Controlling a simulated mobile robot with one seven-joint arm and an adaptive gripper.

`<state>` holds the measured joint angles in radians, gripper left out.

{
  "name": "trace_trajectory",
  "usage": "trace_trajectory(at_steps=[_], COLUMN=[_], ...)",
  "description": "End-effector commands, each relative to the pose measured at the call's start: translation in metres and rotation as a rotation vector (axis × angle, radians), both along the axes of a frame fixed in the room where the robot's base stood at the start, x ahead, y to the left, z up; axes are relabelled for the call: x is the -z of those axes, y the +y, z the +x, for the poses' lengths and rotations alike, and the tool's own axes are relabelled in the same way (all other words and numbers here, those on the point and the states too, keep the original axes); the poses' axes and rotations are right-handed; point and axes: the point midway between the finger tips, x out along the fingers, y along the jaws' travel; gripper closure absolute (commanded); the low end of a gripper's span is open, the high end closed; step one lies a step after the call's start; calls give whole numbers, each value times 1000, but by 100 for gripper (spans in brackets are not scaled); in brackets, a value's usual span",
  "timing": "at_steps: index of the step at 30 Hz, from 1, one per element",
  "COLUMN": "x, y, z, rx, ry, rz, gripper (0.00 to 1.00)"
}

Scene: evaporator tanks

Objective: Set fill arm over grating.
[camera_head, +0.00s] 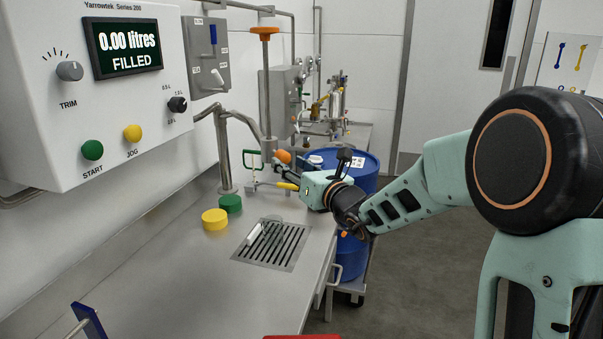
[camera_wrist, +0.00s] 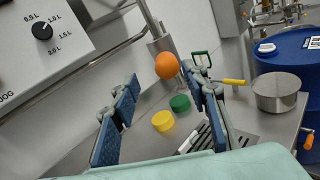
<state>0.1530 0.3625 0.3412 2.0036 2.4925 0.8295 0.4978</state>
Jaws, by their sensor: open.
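An orange ball knob (camera_head: 283,156) stands beside my gripper (camera_head: 287,170), near the steel fill pipework (camera_head: 242,118) at the back of the bench. In the wrist view the orange knob (camera_wrist: 167,66) shows in the gap between the two blue-padded fingers of my gripper (camera_wrist: 160,80). The fingers are open and apart; I cannot tell whether either touches the knob. A slotted grating (camera_head: 270,257) is set in the bench nearer the front. The knob's link to the pipework is partly hidden.
A yellow cap (camera_head: 215,219) and a green cap (camera_head: 231,203) sit left of the grating. Green and yellow valve handles are close to my gripper. A blue drum (camera_head: 358,170) stands beyond the bench edge. The control box (camera_head: 95,110) overhangs the left. The front bench is mostly clear.

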Motion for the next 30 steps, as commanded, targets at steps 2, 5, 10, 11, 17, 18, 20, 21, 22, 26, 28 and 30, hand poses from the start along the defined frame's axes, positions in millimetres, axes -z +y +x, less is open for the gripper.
trace_trajectory(at_steps=[2, 5, 10, 11, 17, 18, 20, 21, 22, 26, 28, 30], x=[0, 0, 0, 0, 0, 0, 0, 0, 0, -2, -4, -5], y=[-11, -20, -31, -31, -34, -34, -34, -34, -34, -30, -23, -14], z=[-13, -27, -43, -45, -48, -48, -48, -48, -48, -51, -56, -65], rx=[2, 2, -1, -1, -2, -2, -2, -2, -2, -27, -68, -128], ry=[0, 0, 1, 1, 0, 1, 1, 1, 1, -9, -20, -34], rz=[-2, -2, 0, 0, 0, 0, 0, 0, 0, -18, -49, -95], gripper=[58, 58, 58, 58, 58, 58, 58, 58, 58, 58, 58, 58])
